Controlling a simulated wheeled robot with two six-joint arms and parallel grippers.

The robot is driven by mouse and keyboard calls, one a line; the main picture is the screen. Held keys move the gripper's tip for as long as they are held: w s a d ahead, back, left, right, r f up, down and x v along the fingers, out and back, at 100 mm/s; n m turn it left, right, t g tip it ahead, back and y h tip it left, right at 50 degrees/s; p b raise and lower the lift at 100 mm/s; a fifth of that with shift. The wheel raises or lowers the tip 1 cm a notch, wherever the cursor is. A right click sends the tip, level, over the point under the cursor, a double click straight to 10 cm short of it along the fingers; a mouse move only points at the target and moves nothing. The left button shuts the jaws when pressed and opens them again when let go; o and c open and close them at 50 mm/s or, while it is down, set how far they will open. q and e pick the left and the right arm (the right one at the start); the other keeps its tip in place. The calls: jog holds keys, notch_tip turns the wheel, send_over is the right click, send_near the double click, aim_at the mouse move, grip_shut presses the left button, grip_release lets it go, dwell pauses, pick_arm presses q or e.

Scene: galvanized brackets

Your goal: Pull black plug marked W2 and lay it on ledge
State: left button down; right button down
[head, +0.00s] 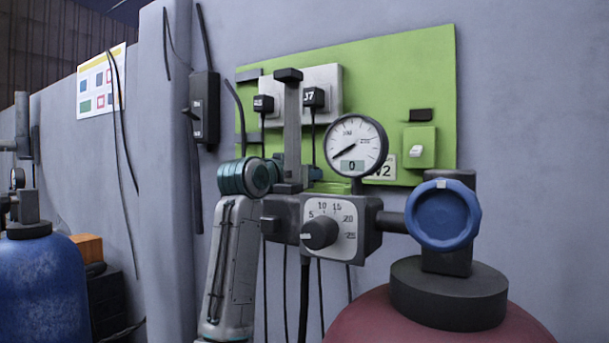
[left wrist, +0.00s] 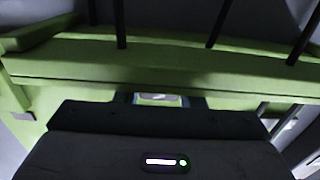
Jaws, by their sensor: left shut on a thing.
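A green panel (head: 400,60) is on the wall. Two black plugs sit in its pale plate (head: 328,77): one marked J7 (head: 313,97), the other (head: 263,104) with a mark too small to read. A pale label reading W2 (head: 384,168) is partly hidden behind the gauge. My left gripper (head: 290,183) is low before the panel, its fingers mostly hidden by the regulator. In the left wrist view, it (left wrist: 158,99) is shut just in front of the green ledge (left wrist: 160,62); the held plug is mostly hidden, its mark unreadable. My right gripper is not in view.
A round gauge (head: 356,146), a regulator with a dial (head: 330,230) and a blue knob (head: 443,215) stand close in front, on a red cylinder (head: 430,325). Black cords (head: 265,290) hang below the panel. A switch (head: 419,147) is at the panel's right.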

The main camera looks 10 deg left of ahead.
pick_arm(q)
jog(key=shift+c, duration=0.2)
grip_release()
dwell(0.8)
jog(key=b+v, duration=0.4)
jog(key=v, duration=0.7)
jog(key=shift+r, duration=0.25)
dwell(1.0)
dwell(0.3)
